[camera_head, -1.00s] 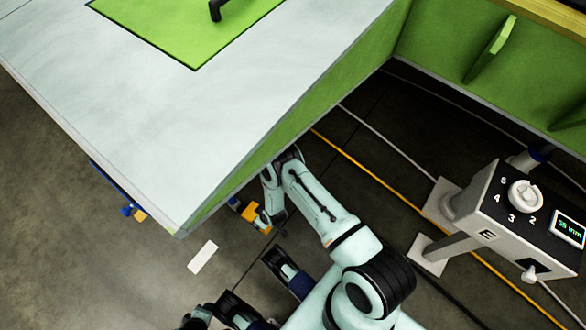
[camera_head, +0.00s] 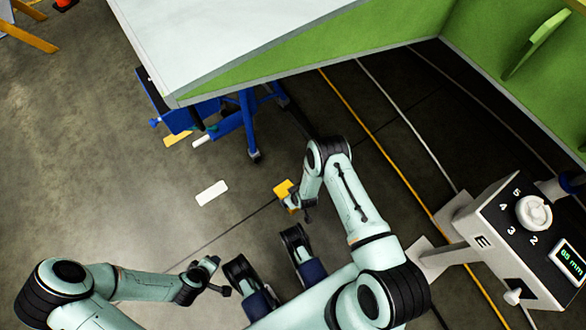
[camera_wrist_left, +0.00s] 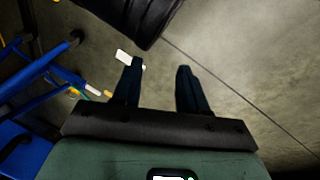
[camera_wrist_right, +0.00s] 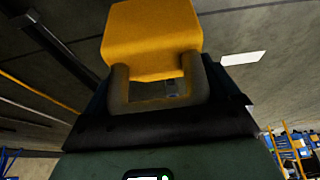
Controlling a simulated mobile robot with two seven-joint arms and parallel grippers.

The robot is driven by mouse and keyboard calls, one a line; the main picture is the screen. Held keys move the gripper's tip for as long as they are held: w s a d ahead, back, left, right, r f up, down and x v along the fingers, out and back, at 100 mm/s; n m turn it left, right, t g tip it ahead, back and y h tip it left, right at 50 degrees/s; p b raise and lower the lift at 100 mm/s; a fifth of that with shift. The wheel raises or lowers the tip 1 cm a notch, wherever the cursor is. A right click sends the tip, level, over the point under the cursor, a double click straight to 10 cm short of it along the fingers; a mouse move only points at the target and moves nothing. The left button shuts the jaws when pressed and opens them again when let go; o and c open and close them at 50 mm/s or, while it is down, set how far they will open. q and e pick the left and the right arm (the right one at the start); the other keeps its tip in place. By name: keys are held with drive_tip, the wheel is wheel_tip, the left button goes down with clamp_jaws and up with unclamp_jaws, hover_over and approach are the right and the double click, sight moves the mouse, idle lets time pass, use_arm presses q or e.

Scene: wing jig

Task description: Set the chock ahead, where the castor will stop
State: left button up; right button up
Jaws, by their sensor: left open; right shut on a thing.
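The yellow chock (camera_head: 284,188) is held in my right gripper (camera_head: 296,202) above the floor. It fills the upper middle of the right wrist view (camera_wrist_right: 152,40), between the two fingers. A blue wheeled stand (camera_head: 247,122) is partly under the wing panel; a dark castor (camera_head: 255,156) shows at the foot of its near leg, left of and beyond the chock. A white floor mark (camera_head: 212,193) lies left of the chock. My left gripper (camera_head: 217,277) is open and empty at lower left; its spread fingers show in the left wrist view (camera_wrist_left: 158,85).
The pale-topped green wing jig (camera_head: 300,65) overhangs the stand. A grey control pedestal (camera_head: 505,240) stands at right. A yellow piece (camera_head: 178,138) lies near the stand. Floor around the white mark is clear.

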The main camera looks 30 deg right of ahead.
wheel_tip(320, 180, down, 3)
drive_tip(key=shift+b, duration=0.4)
drive_tip(key=shift+w+f+b, duration=0.1)
drive_tip(key=shift+f+b, duration=2.5)
drive_tip(key=shift+f, duration=3.95)
use_arm(q)
drive_tip(key=s+a+f+g, duration=0.2)
drive_tip(key=s+f+g, duration=0.2)
drive_tip(key=s+f, duration=0.5)
drive_tip(key=s, duration=0.3)
drive_tip(key=shift+f+n+g, duration=0.25)
drive_tip(key=shift+n+g, duration=0.05)
drive_tip(key=shift+n, duration=0.1)
use_arm(e)
drive_tip(key=shift+f, duration=0.1)
drive_tip(key=o, duration=1.5)
drive_tip(key=shift+c, duration=0.2)
